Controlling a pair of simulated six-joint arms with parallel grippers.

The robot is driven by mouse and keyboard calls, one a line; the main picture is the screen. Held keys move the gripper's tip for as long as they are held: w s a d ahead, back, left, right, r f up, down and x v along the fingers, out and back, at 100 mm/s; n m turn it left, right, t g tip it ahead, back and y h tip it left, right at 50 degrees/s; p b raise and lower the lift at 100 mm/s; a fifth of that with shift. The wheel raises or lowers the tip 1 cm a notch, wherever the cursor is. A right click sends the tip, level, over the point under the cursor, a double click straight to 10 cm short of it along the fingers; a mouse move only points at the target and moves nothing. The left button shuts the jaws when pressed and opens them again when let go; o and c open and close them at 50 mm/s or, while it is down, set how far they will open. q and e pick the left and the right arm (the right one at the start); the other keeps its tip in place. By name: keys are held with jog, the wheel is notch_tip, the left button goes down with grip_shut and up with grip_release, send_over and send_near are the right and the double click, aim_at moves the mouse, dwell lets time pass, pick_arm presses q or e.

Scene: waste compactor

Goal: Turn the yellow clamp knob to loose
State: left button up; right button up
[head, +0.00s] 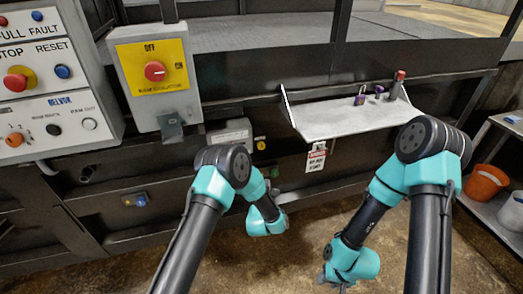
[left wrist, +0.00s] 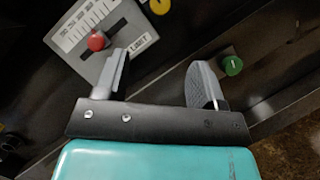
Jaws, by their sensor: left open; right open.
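The yellow clamp knob (head: 261,145) is small and round on the dark machine front, just right of a grey scale box. In the left wrist view the yellow knob (left wrist: 160,6) is cut off by the top edge, beyond my fingertips. My left gripper (left wrist: 160,62) is open and empty, with its fingers apart below the yellow knob. In the head view its fingers are hidden behind my left arm. My right gripper (head: 330,278) is low over the floor, far from the knob, and its fingers are small there. I cannot tell the knob's setting.
A green knob (left wrist: 232,65) is just right of my left gripper. The scale box with a red knob (left wrist: 97,41) is at its left. A switch box (head: 153,75) is above left. A shelf (head: 345,118) with padlocks juts out at right. Orange bucket (head: 484,182) stands far right.

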aim_at(261, 148)
pick_arm(q)
jog(key=x, duration=1.6)
jog(key=shift+w, duration=0.1)
jog(key=c, duration=0.9)
